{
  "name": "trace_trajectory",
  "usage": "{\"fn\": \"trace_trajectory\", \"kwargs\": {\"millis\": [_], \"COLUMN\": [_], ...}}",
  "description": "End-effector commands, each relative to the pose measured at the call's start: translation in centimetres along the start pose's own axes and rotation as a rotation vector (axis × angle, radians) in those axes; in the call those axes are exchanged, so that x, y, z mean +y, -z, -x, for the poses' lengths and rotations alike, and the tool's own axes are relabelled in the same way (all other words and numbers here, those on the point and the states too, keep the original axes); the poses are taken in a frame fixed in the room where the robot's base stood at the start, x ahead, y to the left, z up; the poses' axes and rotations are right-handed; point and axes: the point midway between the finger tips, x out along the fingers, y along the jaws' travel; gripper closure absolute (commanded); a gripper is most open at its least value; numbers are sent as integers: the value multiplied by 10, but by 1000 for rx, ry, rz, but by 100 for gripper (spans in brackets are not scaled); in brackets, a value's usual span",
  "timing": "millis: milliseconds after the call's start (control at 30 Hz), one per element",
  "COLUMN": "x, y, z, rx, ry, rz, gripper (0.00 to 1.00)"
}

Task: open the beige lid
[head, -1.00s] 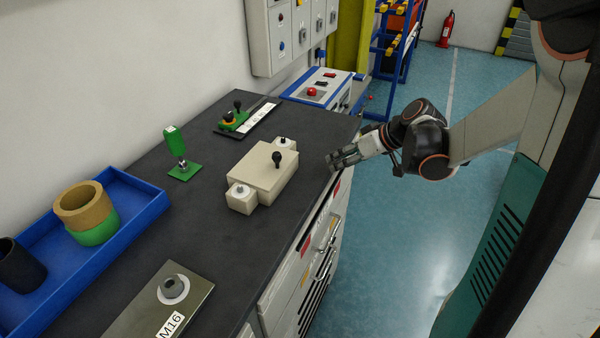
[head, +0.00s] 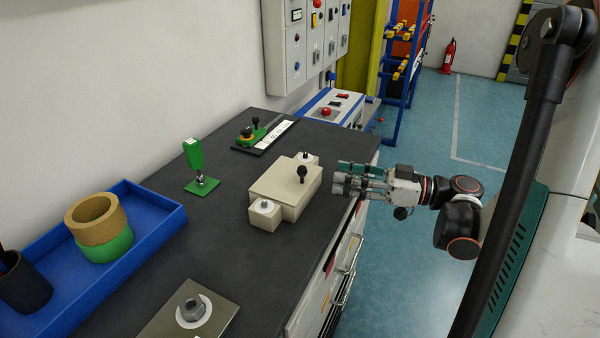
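The beige lid (head: 284,180) lies flat on its beige box on the dark workbench, in the middle of the head view. A black ball-topped knob (head: 302,173) stands upright on the lid near its right side. Two lower beige blocks with light round fittings adjoin it, a near block (head: 264,214) and a far block (head: 306,158). My gripper (head: 338,179) is just right of the lid, at the bench's right edge, with its fingers pointing left toward the knob. The fingers look spread apart with nothing between them. No contact with the lid is visible.
A green upright handle (head: 194,158) stands behind the lid to the left. A blue tray (head: 165,215) holds tan and green rings and a dark cup. A metal plate with a large nut (head: 192,310) lies in front. A green lever device (head: 250,135) lies behind. Bare bench surrounds the box.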

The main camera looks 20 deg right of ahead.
Motion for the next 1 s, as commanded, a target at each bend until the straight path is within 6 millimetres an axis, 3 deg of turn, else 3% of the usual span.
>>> {"fn": "trace_trajectory", "kwargs": {"millis": [300,500,700,1000], "x": [-1,0,0,0], "y": [-2,-2,-1,0], "z": [-62,-91,-105,-107], "rx": [-2,-2,-1,-1], "ry": [4,2,0,-1], "rz": [-1,-1,-2,-2], "gripper": [60,60,60,60]}}
